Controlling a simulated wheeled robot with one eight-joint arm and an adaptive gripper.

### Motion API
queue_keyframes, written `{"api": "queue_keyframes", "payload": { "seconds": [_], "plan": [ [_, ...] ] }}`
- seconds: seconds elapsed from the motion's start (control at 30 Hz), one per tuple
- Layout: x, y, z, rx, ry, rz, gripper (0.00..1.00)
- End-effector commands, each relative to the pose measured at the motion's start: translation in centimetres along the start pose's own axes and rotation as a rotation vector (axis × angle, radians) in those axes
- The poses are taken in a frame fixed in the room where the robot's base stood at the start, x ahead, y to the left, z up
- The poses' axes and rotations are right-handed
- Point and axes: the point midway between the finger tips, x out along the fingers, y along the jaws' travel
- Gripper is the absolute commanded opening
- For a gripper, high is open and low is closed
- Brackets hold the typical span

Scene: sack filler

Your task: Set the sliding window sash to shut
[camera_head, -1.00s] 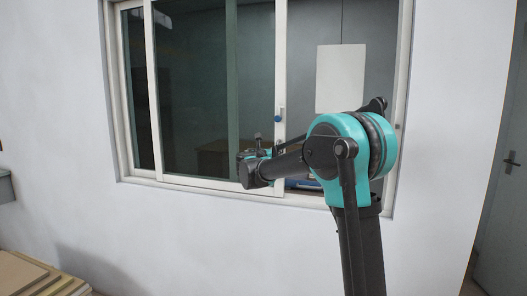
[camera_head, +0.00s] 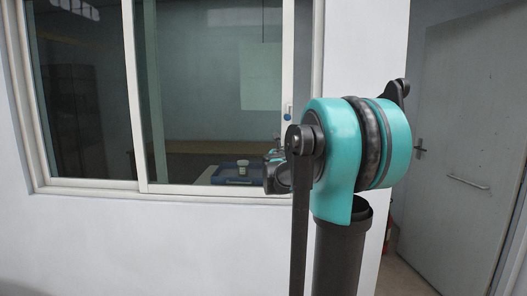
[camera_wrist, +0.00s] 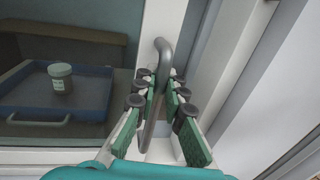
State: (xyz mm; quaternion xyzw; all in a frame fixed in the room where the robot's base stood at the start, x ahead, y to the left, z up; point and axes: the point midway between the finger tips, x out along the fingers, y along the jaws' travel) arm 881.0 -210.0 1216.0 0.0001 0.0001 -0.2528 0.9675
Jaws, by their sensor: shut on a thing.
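The sliding sash (camera_head: 141,110) is a white-framed glass pane in the right part of the window in the head view. In the head view, my gripper (camera_head: 275,156) is mostly hidden by my arm.
Behind the glass, a blue tray (camera_wrist: 20,122) holds a small jar (camera_wrist: 61,78) with a pale lid. A grey door (camera_head: 470,130) with a handle is at the right. White wall lies below the window.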

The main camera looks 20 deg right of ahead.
Motion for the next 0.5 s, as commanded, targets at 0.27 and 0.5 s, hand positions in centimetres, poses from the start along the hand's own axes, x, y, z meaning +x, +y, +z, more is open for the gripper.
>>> {"api": "queue_keyframes", "payload": {
  "seconds": [0.27, 0.5],
  "plan": [
    [1.2, -6.1, 0.0, 0.001, 0.000, -0.004, 0.00],
    [1.6, -8.1, 0.0, 0.000, 0.000, -0.002, 0.00]
  ]
}}
